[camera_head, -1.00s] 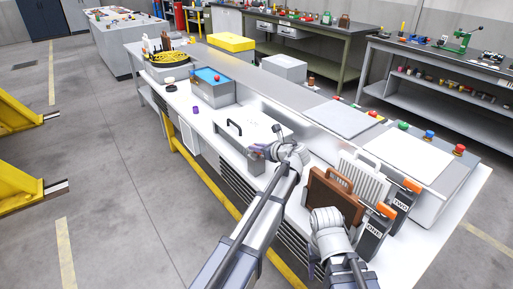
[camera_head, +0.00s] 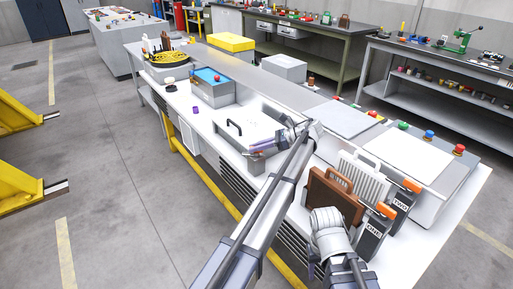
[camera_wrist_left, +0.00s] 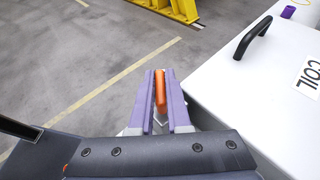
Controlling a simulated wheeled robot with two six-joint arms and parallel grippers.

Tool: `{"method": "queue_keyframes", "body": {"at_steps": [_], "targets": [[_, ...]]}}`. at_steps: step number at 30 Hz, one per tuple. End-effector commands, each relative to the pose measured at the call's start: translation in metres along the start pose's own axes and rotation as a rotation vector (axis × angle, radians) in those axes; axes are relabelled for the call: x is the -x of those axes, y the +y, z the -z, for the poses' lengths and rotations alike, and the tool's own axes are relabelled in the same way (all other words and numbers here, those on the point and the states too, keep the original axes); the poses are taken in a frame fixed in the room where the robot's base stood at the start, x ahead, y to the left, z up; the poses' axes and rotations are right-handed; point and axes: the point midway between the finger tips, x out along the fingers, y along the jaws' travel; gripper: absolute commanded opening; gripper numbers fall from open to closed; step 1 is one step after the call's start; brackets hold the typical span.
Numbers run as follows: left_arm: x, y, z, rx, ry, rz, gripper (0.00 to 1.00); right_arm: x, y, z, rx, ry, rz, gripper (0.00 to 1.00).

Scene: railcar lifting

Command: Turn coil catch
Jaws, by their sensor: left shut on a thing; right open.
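A white box marked COIL (camera_wrist_left: 290,112) has a black handle on top; in the head view its white top (camera_head: 250,125) lies on the bench, left of my left arm. My left gripper (camera_head: 256,152) is at the near right side of this box. In the left wrist view my left gripper (camera_wrist_left: 160,82) is shut on a narrow orange piece, the catch (camera_wrist_left: 160,92), beside the box's edge. The catch's base is hidden by the fingers. My right gripper (camera_head: 312,270) is low in the head view, in front of the bench, mostly hidden by its own wrist.
A blue-topped box (camera_head: 212,86) stands farther along the bench.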

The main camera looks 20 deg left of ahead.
Motion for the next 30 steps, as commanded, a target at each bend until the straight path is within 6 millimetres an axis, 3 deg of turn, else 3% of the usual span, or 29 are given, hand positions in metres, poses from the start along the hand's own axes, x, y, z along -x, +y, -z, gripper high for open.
{"method": "queue_keyframes", "body": {"at_steps": [24,25,30], "targets": [[-0.0015,-0.0003,0.0,0.039,0.003,-0.088,0.0,0.0001,0.0,0.0,0.0,0.0,0.0,0.5],[-0.0015,-0.0004,0.0,0.039,0.003,-0.088,0.18,0.0001,0.0,0.0,0.0,0.0,0.0,0.5],[-0.0012,-0.0003,0.0,0.039,0.003,-0.088,0.37,0.0001,0.0,0.0,0.0,0.0,0.0,0.5]]}}
